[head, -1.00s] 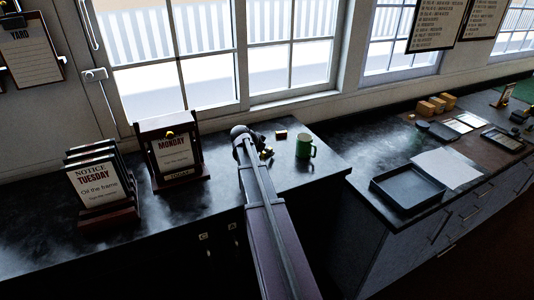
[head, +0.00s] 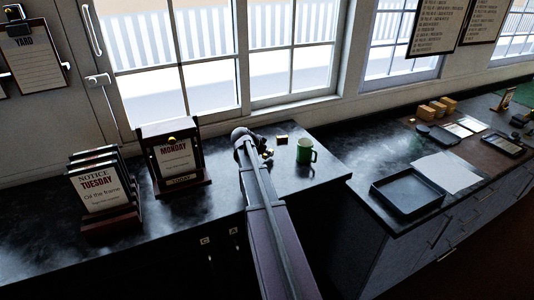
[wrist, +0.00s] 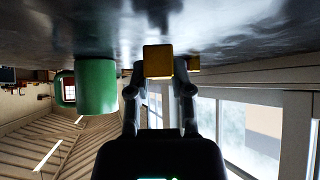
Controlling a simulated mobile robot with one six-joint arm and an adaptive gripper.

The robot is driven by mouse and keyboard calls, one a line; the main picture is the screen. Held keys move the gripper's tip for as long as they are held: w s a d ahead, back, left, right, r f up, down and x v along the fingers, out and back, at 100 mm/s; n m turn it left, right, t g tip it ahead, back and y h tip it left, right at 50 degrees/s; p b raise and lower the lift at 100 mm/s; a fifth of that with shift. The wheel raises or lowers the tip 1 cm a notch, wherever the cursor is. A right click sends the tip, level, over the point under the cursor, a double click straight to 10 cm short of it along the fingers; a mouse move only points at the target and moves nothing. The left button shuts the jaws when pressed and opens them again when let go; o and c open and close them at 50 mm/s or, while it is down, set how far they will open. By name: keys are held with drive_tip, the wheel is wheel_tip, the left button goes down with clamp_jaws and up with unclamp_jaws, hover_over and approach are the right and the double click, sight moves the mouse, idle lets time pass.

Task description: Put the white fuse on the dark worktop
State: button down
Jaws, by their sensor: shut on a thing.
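My gripper (wrist: 158,72) is shut on a small block with a brass-yellow end face, which I take to be the white fuse (wrist: 158,61). Only its brass end shows clearly in the wrist view; its white body is hidden. In the head view the fuse is a tiny pale and brass spot beside my gripper (head: 264,150), over the dark worktop (head: 225,165). The wrist view is upside down, with the worktop (wrist: 230,25) along the top. The fuse is very close to the surface; I cannot tell whether it touches.
A green mug (head: 305,151) stands right of my gripper. A small brass-ended block (head: 282,139) lies behind it. A Monday notice stand (head: 176,160) and Tuesday notice stand (head: 100,190) are at left. A black tray (head: 408,192) sits on the right counter.

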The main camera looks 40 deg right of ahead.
wheel_tip(320, 180, up, 2)
drive_tip(key=shift+p, duration=0.75)
drive_tip(key=s+a, duration=0.3)
drive_tip(key=a, duration=0.1)
drive_tip(key=s+a+r+p, duration=0.1)
drive_tip(key=s+a, duration=0.6)
drive_tip(key=a, duration=0.1)
drive_tip(key=shift+s+r, duration=0.25)
drive_tip(key=shift+s, duration=0.05)
drive_tip(key=shift+a, duration=0.1)
drive_tip(key=w+a+n, duration=0.1)
drive_tip(key=a, duration=0.3)
drive_tip(key=w+a+f+t+b, duration=0.1)
drive_tip(key=a, duration=0.4)
drive_tip(key=w+a+n+t, duration=0.1)
drive_tip(key=a, duration=0.4)
drive_tip(key=shift+f+n, duration=0.3)
drive_tip(key=shift+f, duration=0.1)
drive_tip(key=a+n, duration=0.1)
drive_tip(key=a, duration=0.4)
drive_tip(key=a+f+n+t+y+b, duration=0.1)
drive_tip(key=a, duration=0.4)
drive_tip(key=a+t+b, duration=0.1)
drive_tip(key=a, duration=0.3)
drive_tip(key=shift+s+a+f+n+y, duration=0.2)
drive_tip(key=shift+a+f+n+y, duration=0.1)
drive_tip(key=shift+a+f+n, duration=0.1)
drive_tip(key=shift+s+a, duration=0.15)
drive_tip(key=shift+a, duration=0.85)
drive_tip(key=shift+s, duration=0.1)
